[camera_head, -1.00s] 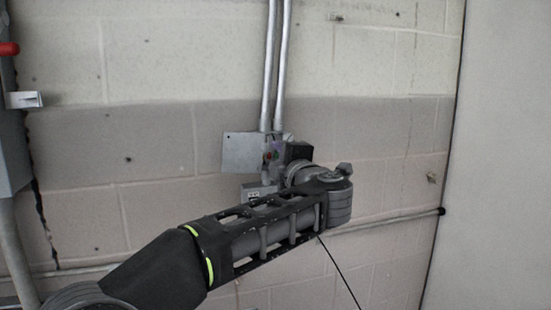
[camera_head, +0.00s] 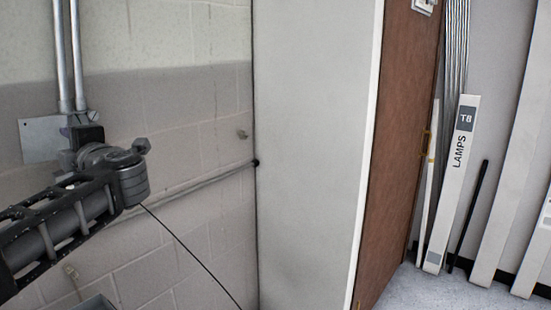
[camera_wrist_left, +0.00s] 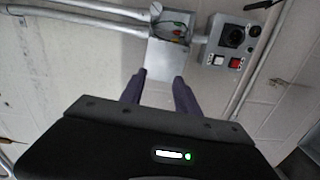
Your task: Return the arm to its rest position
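My left arm reaches in from the left in the head view, its wrist in front of the wall. My left gripper shows in the wrist view (camera_wrist_left: 158,88) with its two dark fingers apart and nothing visible between them. Beyond the fingertips is an open grey metal box (camera_wrist_left: 172,28) with red and green wire ends inside. In the head view the gripper's fingers are hidden behind the wrist, near a grey metal plate (camera_head: 38,140) on the wall. My right gripper is in neither view.
Two conduits (camera_head: 69,55) run down the block wall. A control box with a red switch (camera_wrist_left: 236,63) is beside the open box. A large pale panel (camera_head: 312,150), a brown door (camera_head: 405,130) and a leaning "LAMPS" carton (camera_head: 458,165) stand to the right. A thin black cable hangs below my wrist.

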